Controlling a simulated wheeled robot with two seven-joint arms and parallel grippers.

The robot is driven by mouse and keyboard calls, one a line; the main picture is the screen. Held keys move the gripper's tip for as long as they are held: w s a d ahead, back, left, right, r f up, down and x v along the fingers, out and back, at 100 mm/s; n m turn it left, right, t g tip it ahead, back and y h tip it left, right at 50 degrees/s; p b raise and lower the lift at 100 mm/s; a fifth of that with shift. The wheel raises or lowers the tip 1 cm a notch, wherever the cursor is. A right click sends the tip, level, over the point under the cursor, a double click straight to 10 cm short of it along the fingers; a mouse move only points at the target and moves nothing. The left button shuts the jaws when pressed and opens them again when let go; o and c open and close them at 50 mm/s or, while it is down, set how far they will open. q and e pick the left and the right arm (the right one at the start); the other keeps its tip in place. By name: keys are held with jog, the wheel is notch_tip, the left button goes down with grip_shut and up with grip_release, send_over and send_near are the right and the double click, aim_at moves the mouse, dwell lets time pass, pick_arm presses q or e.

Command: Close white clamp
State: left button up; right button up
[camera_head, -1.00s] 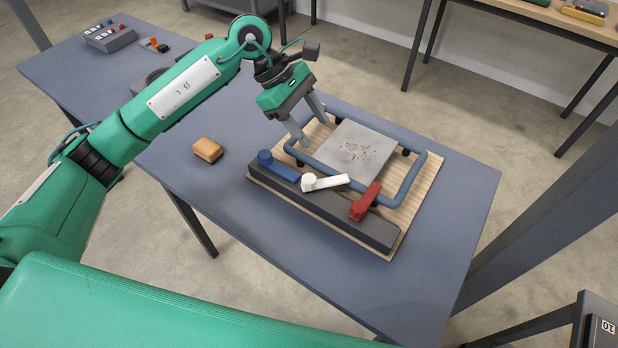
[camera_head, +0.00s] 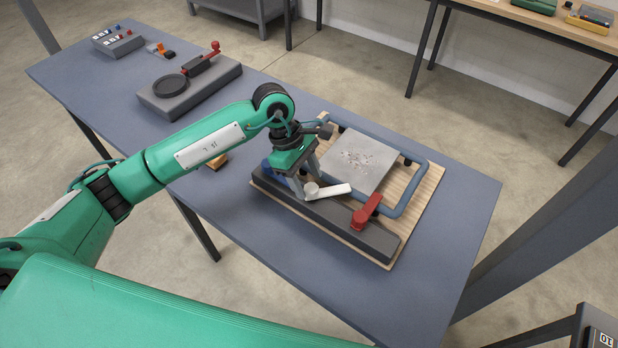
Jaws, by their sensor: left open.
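The white clamp (camera_head: 332,191) sits on the dark bar (camera_head: 345,223) at the near side of the wooden board. Its lever points right, toward the grey plate. The blue clamp (camera_head: 266,164) is to its left, mostly hidden behind my gripper. The red clamp (camera_head: 367,208) is to its right, its lever pointing up and right. My left gripper (camera_head: 309,187) is open and pointed down, with its fingertips at the round left end of the white clamp. I cannot tell whether they touch it. My right gripper is not in view.
A blue-grey tube frame (camera_head: 418,184) surrounds the grey plate (camera_head: 357,160) on the wooden board (camera_head: 432,178). A tan block (camera_head: 217,162) lies partly behind my arm. A dark fixture with a red lever (camera_head: 190,88) and a button box (camera_head: 118,42) stand at the far left. The table's right end is clear.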

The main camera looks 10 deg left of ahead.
pick_arm(q)
jog(key=shift+x, duration=0.9)
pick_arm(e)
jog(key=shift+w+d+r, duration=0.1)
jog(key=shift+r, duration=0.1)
pick_arm(q)
jog(key=shift+c, duration=0.4)
